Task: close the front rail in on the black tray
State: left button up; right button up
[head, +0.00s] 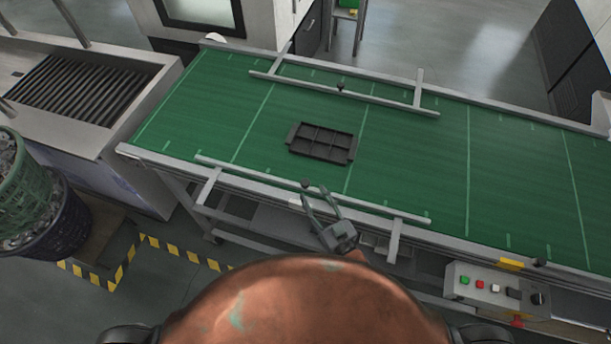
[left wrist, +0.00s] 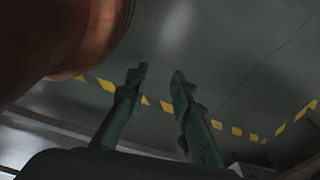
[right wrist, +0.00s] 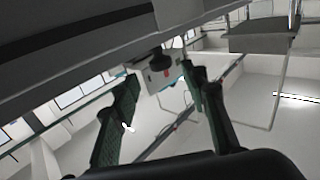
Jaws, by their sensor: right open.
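The black tray (head: 321,144) lies empty on the green conveyor belt, its compartments facing up. The front rail (head: 370,206) runs along the belt's near edge, with a clear strip of belt between it and the tray. In the right wrist view a black knob (right wrist: 159,59) shows between the open fingers; contact cannot be told. My left gripper (left wrist: 160,72) is open and empty over the floor, outside the head view.
The back rail (head: 340,94) stands beyond the tray, apart from it. A control box (head: 495,288) with buttons is at the near right. Mesh baskets (head: 25,190) and a ribbed metal counter (head: 80,88) are at the left. The belt's right half is clear.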

aim_at(307, 185)
jog(key=x, duration=0.5)
jog(key=shift+a+r, duration=0.15)
jog(key=shift+w+a, duration=0.15)
jog(key=shift+w, duration=0.25)
jog(key=shift+w+a, duration=0.1)
jog(key=shift+w, duration=0.1)
jog(key=c, duration=0.7)
grip_shut()
pick_arm(q)
jog(key=s, duration=0.3)
jog(key=shift+s+r, duration=0.1)
jog(key=shift+r, duration=0.1)
jog(key=shift+w, duration=0.25)
